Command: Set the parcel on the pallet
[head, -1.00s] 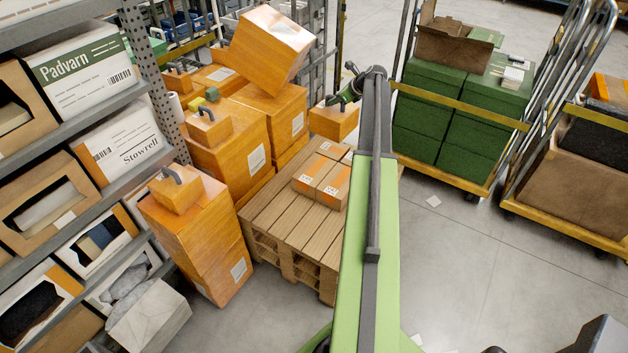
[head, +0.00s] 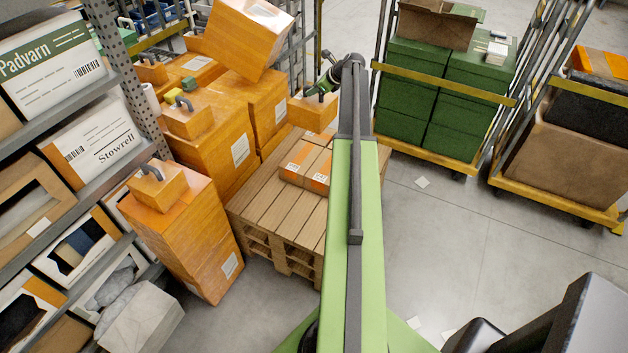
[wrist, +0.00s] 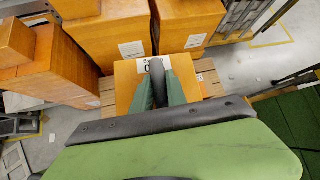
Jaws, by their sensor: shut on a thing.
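The parcel (head: 309,112) is an orange box with a dark handle on top and a white label, seen in the head view near the far end of the pallet. My gripper (head: 324,88) is shut on its handle from above. In the wrist view the parcel (wrist: 127,85) lies below the green fingers (wrist: 160,85). The wooden pallet (head: 270,210) stands on the floor, and its slats show on either side of the parcel in the wrist view. My arm hides its right part. I cannot tell whether the parcel touches the pallet.
Small brown boxes with orange tape (head: 302,170) sit on the pallet. Stacked orange boxes (head: 210,140) stand close on its left and behind, one tilted on top (head: 245,38). A shelf rack (head: 75,175) is at left.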

